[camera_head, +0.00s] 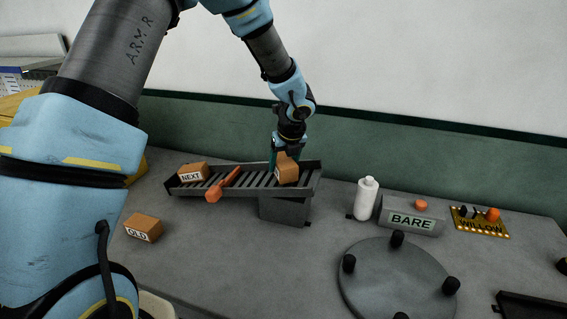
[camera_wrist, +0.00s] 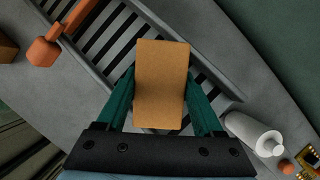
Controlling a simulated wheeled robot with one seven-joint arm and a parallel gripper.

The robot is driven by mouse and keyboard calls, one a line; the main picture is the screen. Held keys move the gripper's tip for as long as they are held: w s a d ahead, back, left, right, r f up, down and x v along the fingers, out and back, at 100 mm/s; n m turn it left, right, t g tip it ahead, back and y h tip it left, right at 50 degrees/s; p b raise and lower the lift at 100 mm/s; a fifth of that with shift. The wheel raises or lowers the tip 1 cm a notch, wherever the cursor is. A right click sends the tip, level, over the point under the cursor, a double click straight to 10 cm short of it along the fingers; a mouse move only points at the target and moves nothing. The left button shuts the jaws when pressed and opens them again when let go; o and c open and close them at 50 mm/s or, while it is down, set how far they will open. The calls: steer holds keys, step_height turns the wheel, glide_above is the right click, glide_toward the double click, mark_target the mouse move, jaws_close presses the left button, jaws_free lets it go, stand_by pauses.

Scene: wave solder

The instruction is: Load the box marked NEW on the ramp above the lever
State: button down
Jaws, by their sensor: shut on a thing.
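My gripper (camera_wrist: 160,98) is shut on a brown box (camera_wrist: 162,85), with a green finger on each side of it in the wrist view. In the head view this box (camera_head: 287,169) is at the right, upper part of the slatted ramp (camera_head: 312,184). Its marking cannot be read, and I cannot tell whether it touches the slats. The orange lever (camera_head: 222,186) crosses the ramp to the left of the held box; its knob also shows in the wrist view (camera_wrist: 43,52). A box marked NEXT (camera_head: 192,172) sits at the ramp's left end, beyond the lever.
A box marked OLD (camera_head: 143,228) lies on the table at left. A white bottle (camera_head: 366,198) and a sign reading BARE (camera_head: 411,221) stand right of the ramp. A round turntable (camera_head: 390,279) with black posts is in front. A yellow WILLOW board (camera_head: 480,224) lies far right.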

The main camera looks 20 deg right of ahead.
steer(key=shift+f, duration=0.35)
jaws_free()
stand_by(0.3)
steer(key=shift+c, duration=0.7)
steer(key=shift+c, duration=0.8)
steer(key=o, duration=0.3)
